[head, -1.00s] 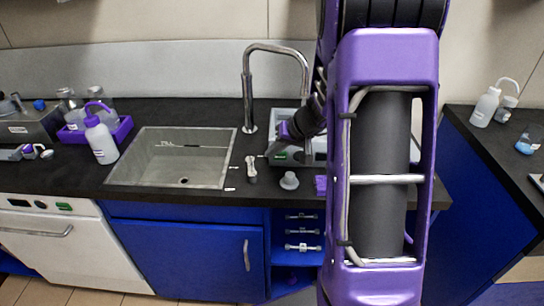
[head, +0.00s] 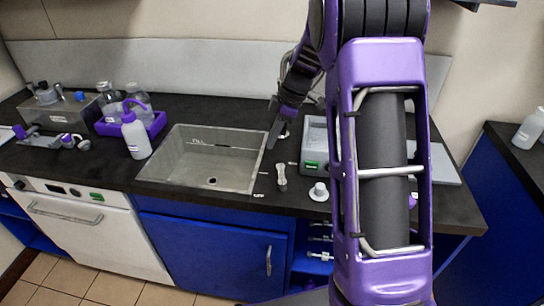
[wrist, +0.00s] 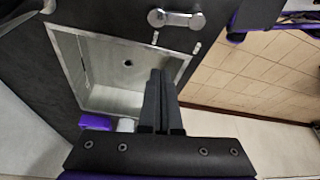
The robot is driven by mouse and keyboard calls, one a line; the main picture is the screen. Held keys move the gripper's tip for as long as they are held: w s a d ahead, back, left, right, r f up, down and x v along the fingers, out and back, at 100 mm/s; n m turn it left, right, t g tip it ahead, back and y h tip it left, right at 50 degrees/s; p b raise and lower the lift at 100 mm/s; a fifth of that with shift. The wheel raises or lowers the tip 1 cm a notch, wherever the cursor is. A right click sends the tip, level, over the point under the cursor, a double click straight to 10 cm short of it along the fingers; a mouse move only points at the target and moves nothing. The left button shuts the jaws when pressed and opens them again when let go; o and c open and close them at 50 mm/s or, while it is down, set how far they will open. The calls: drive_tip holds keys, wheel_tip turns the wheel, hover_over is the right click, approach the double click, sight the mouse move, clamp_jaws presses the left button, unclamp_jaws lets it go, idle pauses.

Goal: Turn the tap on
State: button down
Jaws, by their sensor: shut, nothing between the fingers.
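In the head view the sink (head: 192,165) is set in the black counter. The wrist view shows its basin (wrist: 105,65) and drain beyond my fingers. The tap is largely hidden behind my arm in the head view; a small bright metal part (head: 285,134) beside my gripper may be its base. A grey metal piece (head: 281,178) with two rounded ends is on the counter right of the sink; it also shows in the wrist view (wrist: 176,18). I cannot tell whether it belongs to the tap. My gripper (head: 271,146) is shut and empty, above the sink's right edge.
A white bottle (head: 136,137) and a purple tray (head: 155,128) with bottles stand left of the sink. A white round piece (head: 319,191) and a grey box (head: 314,150) are to the right. The counter's front strip is clear.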

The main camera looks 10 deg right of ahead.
sight(281, 168)
drive_tip(key=x, duration=1)
drive_tip(key=shift+s, duration=0.2)
drive_tip(key=d, duration=0.2)
drive_tip(key=shift+s+d, duration=0.15)
drive_tip(key=shift+d, duration=0.2)
drive_tip(key=shift+s+d, duration=0.15)
drive_tip(key=shift+d, duration=0.55)
drive_tip(key=shift+d+f+b, duration=0.15)
drive_tip(key=shift+d+b, duration=0.05)
drive_tip(key=shift+b, duration=0.25)
drive_tip(key=shift+d+m+b, duration=0.3)
drive_tip(key=shift+d+b, duration=0.2)
drive_tip(key=shift+b, duration=0.45)
drive_tip(key=shift+d+b, duration=0.1)
drive_tip(key=shift+b, duration=0.2)
drive_tip(key=shift+r, duration=0.3)
